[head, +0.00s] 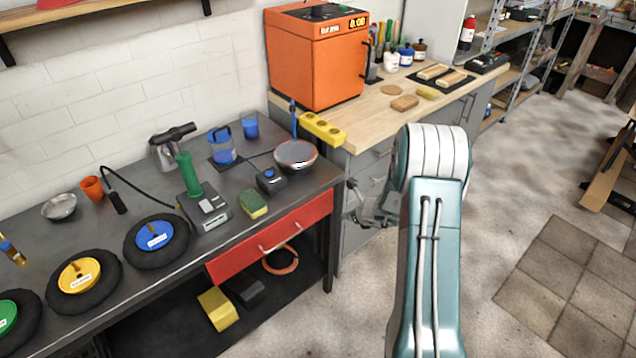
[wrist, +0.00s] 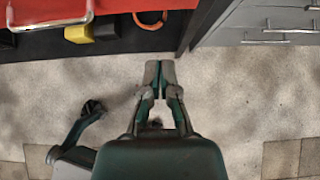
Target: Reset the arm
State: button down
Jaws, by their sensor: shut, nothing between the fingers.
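My arm extends forward in the head view, with its thick white elbow in front of the counter. My gripper (head: 366,212) hangs beyond the elbow, beside the grey cabinet, and is partly hidden by my arm. In the wrist view my gripper (wrist: 159,75) points at the bare floor with its two fingertips together and nothing between them. It touches nothing that I can see.
A red drawer (head: 270,237) with a metal handle is under the dark workbench (head: 296,188) at left. A grey cabinet (wrist: 262,22) stands close by. An orange oven (head: 316,60) sits on the wooden counter. The floor (head: 510,180) at right is mostly clear.

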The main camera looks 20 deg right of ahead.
jog(key=s+a+r+n+g+y, duration=0.1)
jog(key=s+a+r+n, duration=0.3)
jog(key=a+r+n, duration=0.55)
jog(key=s+a+r+n+g+y, duration=0.15)
jog(key=s+a+r+n, duration=0.4)
jog(key=r, duration=0.75)
jog(key=s+a+r+n+h, duration=0.1)
jog(key=s+r+n, duration=0.3)
jog(key=s+n, duration=0.4)
jog(key=s+a+r+n+h, duration=0.1)
jog(key=s+r+n+h, duration=0.3)
jog(key=s+n, duration=0.5)
jog(key=s+r, duration=0.1)
jog(key=s, duration=0.5)
jog(key=shift+s+a+r, duration=0.25)
jog(key=shift+h, duration=0.25)
